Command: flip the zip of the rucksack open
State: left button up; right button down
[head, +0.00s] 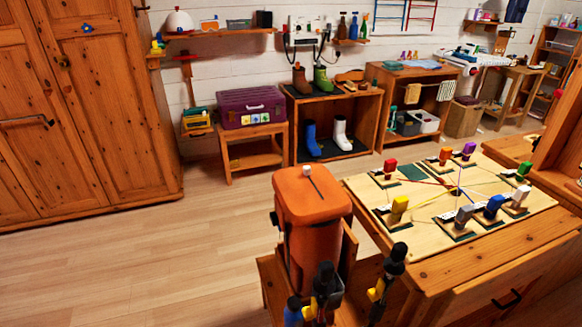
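An orange rucksack (312,238) stands upright on a low wooden stand in the lower middle of the head view. Its top faces up towards me. A short dark line, which looks like the zip (317,186), runs across the top. A small pale tab (307,171) sits at its far end, towards the back edge. I cannot tell whether the zip is open or shut.
A wooden table (450,268) with a board of coloured blocks is close on the right. Open floor (170,265) lies to the left; a wardrobe (90,110) stands behind.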

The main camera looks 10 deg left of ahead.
aim_at(307, 170)
jog(key=u, duration=0.5)
jog(key=k, duration=1.2)
jog(key=u, duration=0.8)
jog(key=i, duration=0.45)
jog(key=u, duration=0.55)
jog(key=i, duration=1.2)
jog(key=z, duration=0.85)
jog(key=i, duration=0.65)
jog(key=z, duration=0.6)
